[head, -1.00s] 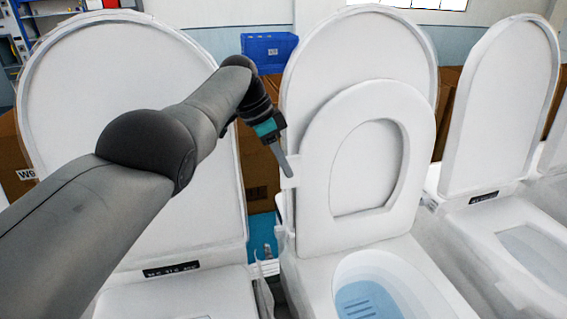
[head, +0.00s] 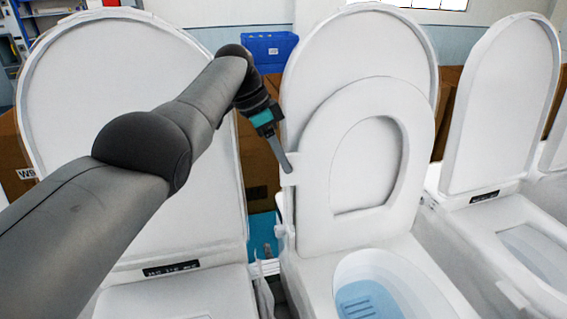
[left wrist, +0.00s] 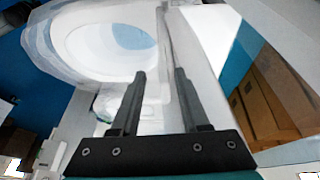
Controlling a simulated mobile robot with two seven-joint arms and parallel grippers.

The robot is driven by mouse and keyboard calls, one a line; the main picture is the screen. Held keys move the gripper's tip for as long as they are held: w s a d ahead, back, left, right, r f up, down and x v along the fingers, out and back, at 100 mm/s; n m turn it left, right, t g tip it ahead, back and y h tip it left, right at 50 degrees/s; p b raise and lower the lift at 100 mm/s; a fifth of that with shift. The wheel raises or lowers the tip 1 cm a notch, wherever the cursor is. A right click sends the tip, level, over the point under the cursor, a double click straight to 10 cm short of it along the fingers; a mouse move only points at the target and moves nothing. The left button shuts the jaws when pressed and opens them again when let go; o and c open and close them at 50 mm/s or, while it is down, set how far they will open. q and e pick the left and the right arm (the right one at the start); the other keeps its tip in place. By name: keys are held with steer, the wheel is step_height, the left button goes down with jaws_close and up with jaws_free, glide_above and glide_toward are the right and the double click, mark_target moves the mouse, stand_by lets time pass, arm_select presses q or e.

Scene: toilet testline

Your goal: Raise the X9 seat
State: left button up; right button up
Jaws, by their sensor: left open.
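The white ring seat (head: 318,200) of the middle toilet stands steeply upright in front of its raised lid (head: 345,60), a little apart from it at the top. No X9 label is readable on it. My left gripper (head: 286,167) is at the left edge of this seat, with its jaws open. In the left wrist view, the gripper (left wrist: 161,75) has its two dark fingers apart, with a white edge running between them. I cannot tell whether a finger touches the seat. My right gripper is not in view.
The middle toilet's bowl (head: 400,272) holds blue-tinted water below the seat. Toilets with raised lids stand left (head: 120,90) and right (head: 500,100). A blue bin (head: 268,48) and brown boxes are behind. My left arm crosses in front of the left toilet.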

arm_select(q)
steer(key=p+v, duration=0.2)
steer(key=v, duration=1.1)
steer(key=shift+a+r+p, duration=0.15)
steer(key=shift+r+p, duration=0.1)
steer(key=shift+p, duration=0.1)
steer(key=shift+s, duration=0.15)
